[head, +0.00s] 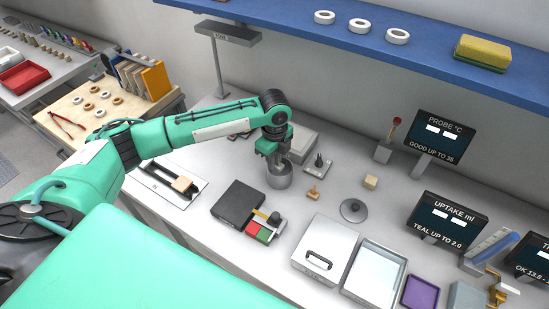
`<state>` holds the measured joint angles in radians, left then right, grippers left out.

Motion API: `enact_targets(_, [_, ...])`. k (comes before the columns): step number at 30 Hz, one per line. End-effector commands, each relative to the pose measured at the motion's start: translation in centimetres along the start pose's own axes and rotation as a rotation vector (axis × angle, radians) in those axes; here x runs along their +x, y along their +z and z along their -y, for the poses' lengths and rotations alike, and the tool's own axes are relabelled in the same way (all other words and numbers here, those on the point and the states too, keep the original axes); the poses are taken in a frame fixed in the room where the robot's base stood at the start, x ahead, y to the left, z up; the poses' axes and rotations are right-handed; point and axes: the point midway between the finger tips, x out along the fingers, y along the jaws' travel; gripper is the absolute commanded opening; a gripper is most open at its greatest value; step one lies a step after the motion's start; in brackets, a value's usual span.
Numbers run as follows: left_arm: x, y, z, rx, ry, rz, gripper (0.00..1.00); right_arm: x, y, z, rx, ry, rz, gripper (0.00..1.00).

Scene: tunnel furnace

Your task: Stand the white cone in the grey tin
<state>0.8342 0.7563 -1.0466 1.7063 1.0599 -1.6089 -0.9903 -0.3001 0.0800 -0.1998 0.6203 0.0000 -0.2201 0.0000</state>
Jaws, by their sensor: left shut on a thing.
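The grey tin (279,179) stands upright on the pale bench near the middle of the head view. My left gripper (274,158) points down at the tin's mouth, with its fingertips at or just inside the rim. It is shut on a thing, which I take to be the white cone. The fingers and the tin hide the cone, so I cannot tell whether its base touches the tin's bottom. My right gripper is not in view.
A grey box (296,136) stands close behind the tin. A small tan piece (313,193), a beige block (370,182) and a round grey lid (353,210) lie to the right. A dark box (237,203) is in front. A blue shelf (290,20) runs above.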

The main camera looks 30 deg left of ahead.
Motion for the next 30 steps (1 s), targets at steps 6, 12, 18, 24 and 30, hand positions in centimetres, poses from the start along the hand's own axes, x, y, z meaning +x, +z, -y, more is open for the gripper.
enact_targets(6, [-0.04, 0.01, 0.01, 0.000, 0.000, 0.000, 0.00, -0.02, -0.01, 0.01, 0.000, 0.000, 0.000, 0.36])
enact_targets(12, [-0.06, 0.00, 0.01, 0.000, 0.000, 0.000, 0.00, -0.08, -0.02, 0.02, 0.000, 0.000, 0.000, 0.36])
enact_targets(18, [-0.11, -0.01, 0.02, 0.000, 0.000, 0.000, 0.00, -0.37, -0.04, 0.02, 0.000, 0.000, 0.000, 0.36])
enact_targets(24, [-0.11, -0.03, 0.03, 0.000, 0.000, 0.000, 0.00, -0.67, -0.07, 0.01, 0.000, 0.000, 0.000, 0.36])
enact_targets(30, [-0.10, -0.05, 0.04, 0.000, -0.001, 0.000, 0.00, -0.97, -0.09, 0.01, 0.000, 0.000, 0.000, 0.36])
